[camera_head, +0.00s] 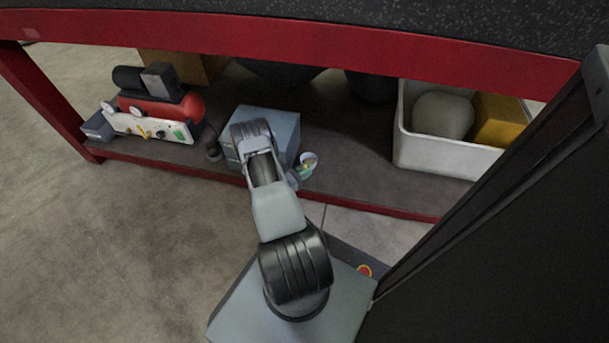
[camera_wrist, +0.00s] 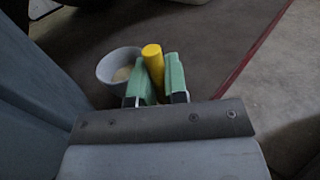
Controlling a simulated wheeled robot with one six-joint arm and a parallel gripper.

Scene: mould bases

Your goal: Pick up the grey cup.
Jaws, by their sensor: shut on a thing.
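The grey cup (camera_wrist: 112,68) shows in the wrist view just left of my gripper (camera_wrist: 162,72), with its open top up and something pale inside. A yellow upright bar (camera_wrist: 153,62) stands against the cup's right side and looks like its handle. My green fingertips are shut on this bar, one on each side of it. In the head view, the cup (camera_head: 309,158) is small, close to the shelf's front edge, right of the blue-grey box. My arm hides much of my gripper there. I cannot tell whether the cup's base touches the shelf.
The blue-grey box (camera_head: 284,126) is close on the left, behind my arm. A red and white machine (camera_head: 160,112) stands at the far left of the shelf (camera_head: 345,169). A white bin (camera_head: 448,157) holding a round thing stands right. The red table beam (camera_head: 300,42) runs above.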

